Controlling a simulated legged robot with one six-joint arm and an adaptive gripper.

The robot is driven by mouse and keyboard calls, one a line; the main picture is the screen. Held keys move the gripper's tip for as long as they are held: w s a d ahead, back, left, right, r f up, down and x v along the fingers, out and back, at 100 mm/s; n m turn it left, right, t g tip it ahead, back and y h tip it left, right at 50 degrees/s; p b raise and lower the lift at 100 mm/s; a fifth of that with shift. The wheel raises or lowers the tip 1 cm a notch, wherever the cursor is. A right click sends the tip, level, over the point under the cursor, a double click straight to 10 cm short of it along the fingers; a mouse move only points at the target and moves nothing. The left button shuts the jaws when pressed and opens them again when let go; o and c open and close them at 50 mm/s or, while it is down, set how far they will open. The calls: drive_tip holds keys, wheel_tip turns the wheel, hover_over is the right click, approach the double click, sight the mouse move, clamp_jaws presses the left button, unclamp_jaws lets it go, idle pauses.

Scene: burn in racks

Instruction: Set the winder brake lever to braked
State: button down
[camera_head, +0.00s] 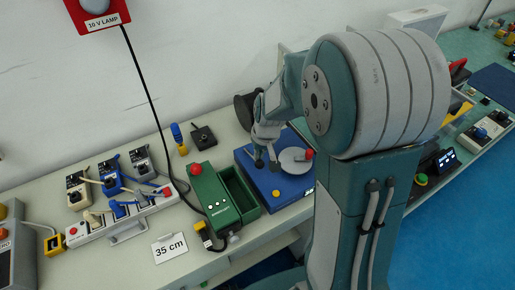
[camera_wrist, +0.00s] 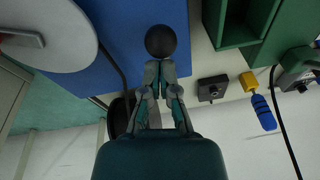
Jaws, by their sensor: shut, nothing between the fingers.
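The winder is a blue box (camera_head: 250,169) with a grey disc (camera_head: 295,160) on top, which carries a red knob (camera_head: 309,154). In the wrist view the disc (camera_wrist: 58,30) is at the upper left on the blue surface (camera_wrist: 125,28). A black ball knob (camera_wrist: 161,41) is just beyond my fingertips in the wrist view; it looks like the lever's end, with its stem hidden. My gripper (camera_wrist: 161,64) is shut and empty, pointing at the ball. In the head view my gripper (camera_head: 267,158) is low over the box. I cannot tell whether it touches the ball, nor the lever's setting.
A green open box (camera_head: 237,190) stands left of the winder. A black round part (camera_head: 245,108) is behind it by the wall. A small black box (camera_head: 203,139) and a blue-handled tool (camera_head: 178,136) are at the back.

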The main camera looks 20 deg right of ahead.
drive_tip(key=shift+s+f, duration=0.25)
drive_tip(key=shift+s, duration=0.05)
wheel_tip(320, 180, up, 12)
drive_tip(key=s, duration=0.1)
drive_tip(key=shift+s+d, duration=0.3)
drive_tip(key=shift+d, duration=0.15)
idle(0.5)
drive_tip(key=s+a+r+t, duration=0.1)
drive_tip(key=s+r, duration=0.2)
drive_tip(key=s, duration=0.5)
drive_tip(key=s+a+r+t+h, duration=0.1)
drive_tip(key=s+r, duration=0.3)
drive_tip(key=s, duration=0.5)
drive_tip(key=shift+a+t, duration=0.4)
drive_tip(key=shift+t, duration=0.4)
